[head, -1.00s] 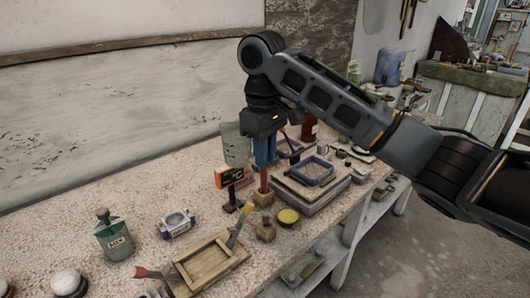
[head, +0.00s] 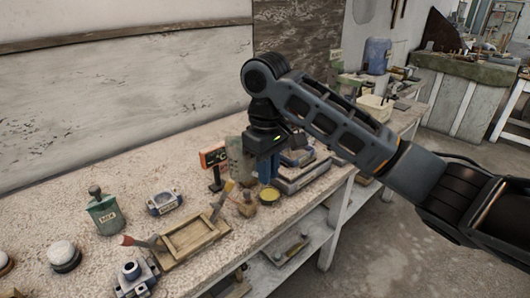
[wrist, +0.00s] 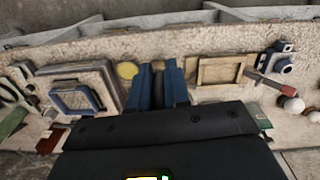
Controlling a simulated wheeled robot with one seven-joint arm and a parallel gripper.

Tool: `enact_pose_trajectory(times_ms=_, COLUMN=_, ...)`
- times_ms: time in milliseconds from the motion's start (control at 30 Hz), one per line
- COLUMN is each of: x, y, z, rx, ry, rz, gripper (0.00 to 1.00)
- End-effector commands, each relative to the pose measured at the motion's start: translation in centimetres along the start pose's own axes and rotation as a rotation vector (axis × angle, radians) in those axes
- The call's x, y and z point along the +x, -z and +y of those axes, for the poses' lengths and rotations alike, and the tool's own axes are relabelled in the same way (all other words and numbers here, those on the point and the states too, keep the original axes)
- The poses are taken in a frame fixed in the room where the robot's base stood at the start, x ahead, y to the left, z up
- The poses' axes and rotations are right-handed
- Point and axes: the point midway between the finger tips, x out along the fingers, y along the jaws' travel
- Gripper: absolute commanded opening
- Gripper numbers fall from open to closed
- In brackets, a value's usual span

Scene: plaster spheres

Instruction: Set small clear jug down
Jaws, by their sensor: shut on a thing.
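My gripper (head: 267,178) points down over the bench, its blue fingers close together. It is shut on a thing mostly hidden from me. A pale grey-green, see-through vessel (head: 237,158), which looks like the small clear jug, stands upright just left of the fingers in the head view. I cannot tell whether its base touches the bench (head: 120,165). In the wrist view the blue fingers (wrist: 161,84) have a narrow greyish strip between them, and the gripper body hides what lies below.
A yellow-topped tin (head: 269,195) and a brown bottle (head: 246,205) stand close by the fingers. An orange sign (head: 213,157) is left of the vessel. A wooden frame (head: 192,237) lies in front. Stacked trays (head: 303,168) are to the right. Clear bench shows at the left back.

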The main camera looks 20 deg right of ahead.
Motion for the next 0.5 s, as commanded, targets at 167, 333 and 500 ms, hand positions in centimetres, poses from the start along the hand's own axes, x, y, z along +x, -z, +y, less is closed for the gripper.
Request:
enact_pose_trajectory(times_ms=167, x=3.3, y=-1.9, z=-1.0, rx=0.061, ry=0.005, rz=-0.003, gripper=0.00)
enact_pose_trajectory(times_ms=333, x=7.8, y=-4.3, z=-2.4, rx=0.146, ry=0.009, rz=-0.008, gripper=0.00)
enact_pose_trajectory(times_ms=500, x=12.8, y=-7.1, z=-3.7, rx=0.245, ry=0.008, rz=-0.011, gripper=0.00)
